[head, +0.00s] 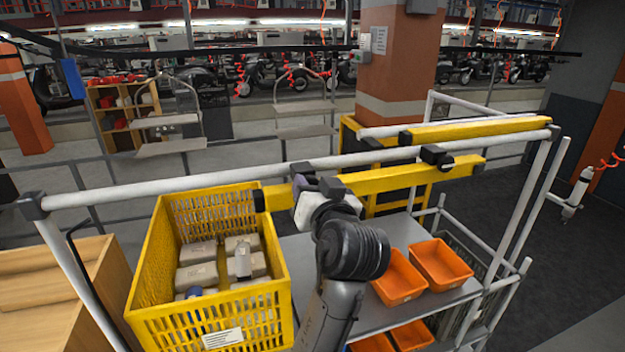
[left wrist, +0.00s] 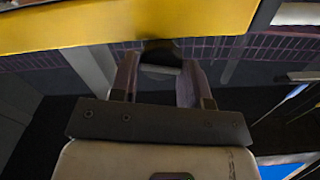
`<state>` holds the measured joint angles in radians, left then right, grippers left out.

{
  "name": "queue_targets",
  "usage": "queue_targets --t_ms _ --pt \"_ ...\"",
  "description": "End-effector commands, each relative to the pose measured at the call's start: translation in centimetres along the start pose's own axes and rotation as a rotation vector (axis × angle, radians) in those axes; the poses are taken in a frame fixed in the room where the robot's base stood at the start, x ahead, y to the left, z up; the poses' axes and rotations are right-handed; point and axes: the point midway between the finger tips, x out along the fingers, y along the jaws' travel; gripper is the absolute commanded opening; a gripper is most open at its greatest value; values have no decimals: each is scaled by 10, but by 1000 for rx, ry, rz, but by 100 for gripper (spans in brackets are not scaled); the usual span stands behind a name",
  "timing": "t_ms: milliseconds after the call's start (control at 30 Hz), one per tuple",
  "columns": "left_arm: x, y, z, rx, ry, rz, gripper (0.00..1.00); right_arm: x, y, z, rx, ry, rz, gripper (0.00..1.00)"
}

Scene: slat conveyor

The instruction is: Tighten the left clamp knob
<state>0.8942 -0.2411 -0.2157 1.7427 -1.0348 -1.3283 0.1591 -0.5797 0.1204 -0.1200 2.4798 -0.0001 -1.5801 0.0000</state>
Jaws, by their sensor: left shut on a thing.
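The left clamp (head: 302,168) is a dark block on the white rail, where the yellow bar (head: 400,178) meets it. My left gripper (head: 318,186) is at this clamp, and its body and wrist cover the knob in the head view. In the left wrist view, the two fingers of my left gripper (left wrist: 158,82) stand either side of the dark clamp knob (left wrist: 160,58), shut on it, just below the yellow bar (left wrist: 120,26). The knob's turn angle cannot be seen. My right gripper is in neither view.
A second clamp (head: 436,155) sits farther right on the white rail (head: 150,192). A yellow crate (head: 150,290) holding several boxes stands left of my arm. Orange bins (head: 440,262) rest on the grey shelf (head: 455,300) at right.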

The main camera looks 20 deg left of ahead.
Motion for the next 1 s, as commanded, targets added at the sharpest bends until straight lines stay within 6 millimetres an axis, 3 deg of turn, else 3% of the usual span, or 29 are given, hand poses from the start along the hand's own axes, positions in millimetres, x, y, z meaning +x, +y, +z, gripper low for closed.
queue_targets --t_ms 1000 --pt "0 4 -3 960 0 2 19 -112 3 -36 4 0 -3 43"
